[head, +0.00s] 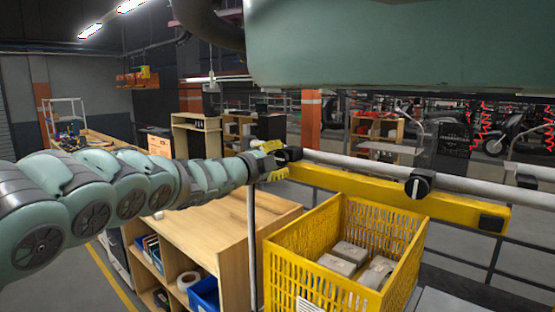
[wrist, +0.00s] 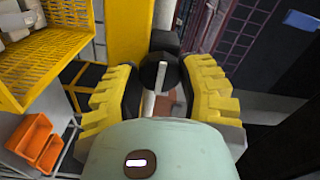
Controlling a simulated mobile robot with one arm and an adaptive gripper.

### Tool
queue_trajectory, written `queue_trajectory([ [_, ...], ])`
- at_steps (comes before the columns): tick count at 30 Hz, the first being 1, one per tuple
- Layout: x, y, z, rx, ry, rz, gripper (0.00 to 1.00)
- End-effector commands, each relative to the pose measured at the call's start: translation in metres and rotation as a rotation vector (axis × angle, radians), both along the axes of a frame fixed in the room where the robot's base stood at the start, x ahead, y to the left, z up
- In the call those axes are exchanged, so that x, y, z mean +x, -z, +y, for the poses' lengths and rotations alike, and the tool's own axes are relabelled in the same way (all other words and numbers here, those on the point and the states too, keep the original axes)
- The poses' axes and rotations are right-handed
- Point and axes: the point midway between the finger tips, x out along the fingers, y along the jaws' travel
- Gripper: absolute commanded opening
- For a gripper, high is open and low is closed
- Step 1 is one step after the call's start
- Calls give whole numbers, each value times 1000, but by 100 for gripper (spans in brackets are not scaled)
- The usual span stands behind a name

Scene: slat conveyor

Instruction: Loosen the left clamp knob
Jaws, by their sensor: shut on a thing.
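The left clamp knob (wrist: 160,66) is black and round with a white pointer bar, between the yellow fingers of my gripper (wrist: 160,88) in the wrist view. My gripper (head: 269,159) is shut on it, a finger at either side. In the head view the left knob (head: 292,154) is partly hidden behind the gripper. A second black knob (head: 418,183) with a white pointer sits farther right on the same grey rail (head: 370,166). A yellow bar (head: 385,195) hangs just below the rail; it also shows in the wrist view (wrist: 127,30).
A yellow crate (head: 345,212) with several grey packages stands below the bar. A wooden shelf unit (head: 225,228) with blue bins is left of it, under my arm. In the wrist view, orange bins (wrist: 30,137) lie at lower left.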

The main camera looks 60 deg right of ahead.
Motion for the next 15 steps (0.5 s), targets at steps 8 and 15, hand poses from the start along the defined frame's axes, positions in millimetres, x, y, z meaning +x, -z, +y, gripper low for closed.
queue_trajectory([
  [8,-2,0,0,0,3,2,5],
  [15,-1,0,0,0,2,1,66],
])
